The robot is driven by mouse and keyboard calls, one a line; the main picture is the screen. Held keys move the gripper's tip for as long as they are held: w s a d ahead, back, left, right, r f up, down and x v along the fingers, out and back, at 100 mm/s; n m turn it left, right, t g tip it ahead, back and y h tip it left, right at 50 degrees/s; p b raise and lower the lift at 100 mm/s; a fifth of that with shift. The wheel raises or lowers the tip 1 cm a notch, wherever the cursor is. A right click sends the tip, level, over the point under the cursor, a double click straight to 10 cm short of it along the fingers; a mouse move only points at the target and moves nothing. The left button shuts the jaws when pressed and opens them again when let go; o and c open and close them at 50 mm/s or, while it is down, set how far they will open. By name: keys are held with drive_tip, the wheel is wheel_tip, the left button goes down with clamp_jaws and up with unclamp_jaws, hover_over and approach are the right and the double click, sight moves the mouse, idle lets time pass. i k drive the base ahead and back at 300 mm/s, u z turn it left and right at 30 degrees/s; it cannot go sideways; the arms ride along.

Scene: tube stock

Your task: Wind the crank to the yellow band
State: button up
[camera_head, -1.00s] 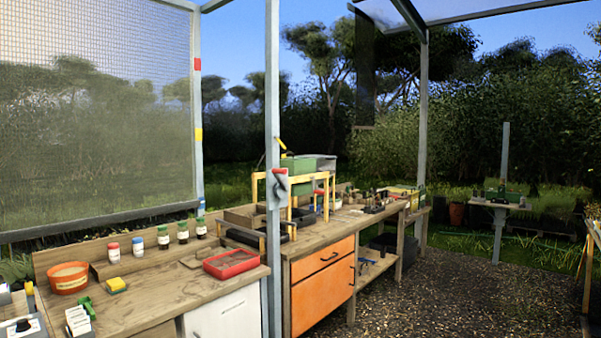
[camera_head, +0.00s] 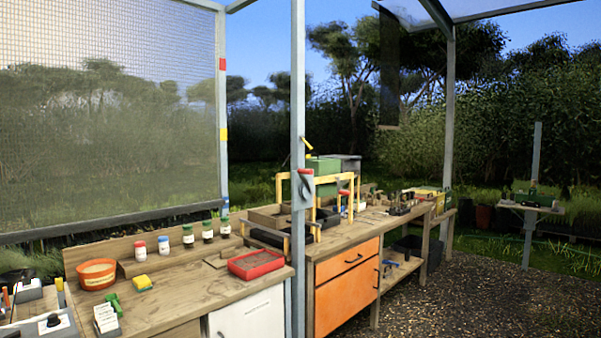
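A crank (camera_head: 304,186) with a dark arm and a red grip is mounted on the grey post (camera_head: 298,90) at the middle of the view. A mesh screen (camera_head: 110,130) hangs at the left, with a dark bottom bar (camera_head: 110,224). The post at the screen's right edge carries a red band (camera_head: 222,64), a yellow band (camera_head: 222,134) and a blue mark low down (camera_head: 225,206). The bar's right end is well below the yellow band, close to the blue mark. My gripper is not in view.
A wooden bench (camera_head: 180,300) holds an orange pot (camera_head: 97,274), several capped jars (camera_head: 188,236), a yellow sponge (camera_head: 142,282) and a red tray (camera_head: 256,264). A yellow frame (camera_head: 326,181) stands behind the crank post. Gravel floor (camera_head: 470,300) is open at the right.

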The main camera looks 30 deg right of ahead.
sight(307, 190)
drive_tip(key=i, duration=0.9)
drive_tip(key=z, duration=0.05)
